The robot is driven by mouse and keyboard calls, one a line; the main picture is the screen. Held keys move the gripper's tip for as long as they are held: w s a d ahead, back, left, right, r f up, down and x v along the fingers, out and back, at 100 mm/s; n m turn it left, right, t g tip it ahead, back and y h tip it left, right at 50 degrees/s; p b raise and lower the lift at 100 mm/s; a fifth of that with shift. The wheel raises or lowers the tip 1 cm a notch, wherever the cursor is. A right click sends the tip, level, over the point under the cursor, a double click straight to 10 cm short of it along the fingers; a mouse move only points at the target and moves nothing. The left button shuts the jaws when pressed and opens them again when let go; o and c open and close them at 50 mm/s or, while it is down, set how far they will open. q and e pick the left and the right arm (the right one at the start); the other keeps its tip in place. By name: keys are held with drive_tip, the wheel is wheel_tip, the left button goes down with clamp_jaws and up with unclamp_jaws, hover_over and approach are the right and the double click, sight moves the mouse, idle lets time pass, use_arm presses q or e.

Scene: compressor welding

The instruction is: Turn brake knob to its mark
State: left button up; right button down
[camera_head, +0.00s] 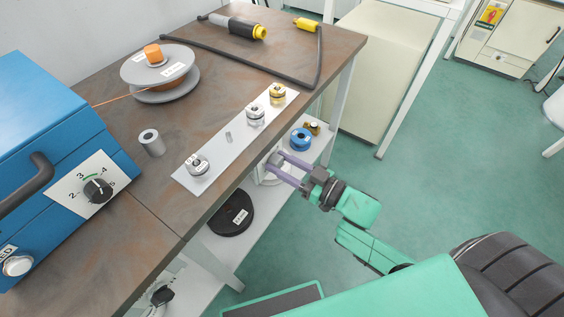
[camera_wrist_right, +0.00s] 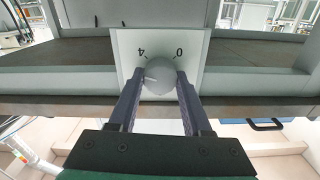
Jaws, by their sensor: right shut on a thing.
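The brake knob (camera_wrist_right: 158,76) is a round grey knob on a pale plate (camera_wrist_right: 190,48) in the right wrist view. The plate carries the digits 4 and 0, upside down in this view. A thin light line shows on the knob's left side. My right gripper (camera_wrist_right: 157,84) is shut on the knob, one finger on each side. In the head view my right gripper (camera_head: 273,170) reaches to the front side of the bench, where the knob is mostly hidden. My left gripper is in neither view.
The brown bench (camera_head: 222,90) carries a blue machine (camera_head: 50,120) with a dial, a wire spool (camera_head: 160,72), a torch (camera_head: 238,27) and a metal strip (camera_head: 232,135) with several fittings. A lower shelf (camera_head: 262,215) holds a black disc (camera_head: 231,214).

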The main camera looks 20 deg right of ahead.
drive_tip(key=n+p, duration=0.1)
drive_tip(key=n, duration=0.3)
drive_tip(key=shift+p, duration=0.3)
drive_tip(key=n, duration=0.5)
drive_tip(key=shift+n, duration=0.4)
drive_tip(key=n, duration=0.2)
drive_tip(key=shift+f+n, duration=0.1)
drive_tip(key=shift+n, duration=0.3)
drive_tip(key=n, duration=0.2)
drive_tip(key=shift+s+a+f+n, duration=0.1)
drive_tip(key=shift+n, duration=0.2)
drive_tip(key=n+b, duration=0.2)
drive_tip(key=n, duration=0.3)
drive_tip(key=shift+n, duration=0.3)
drive_tip(key=shift+c, duration=1.7)
unclamp_jaws()
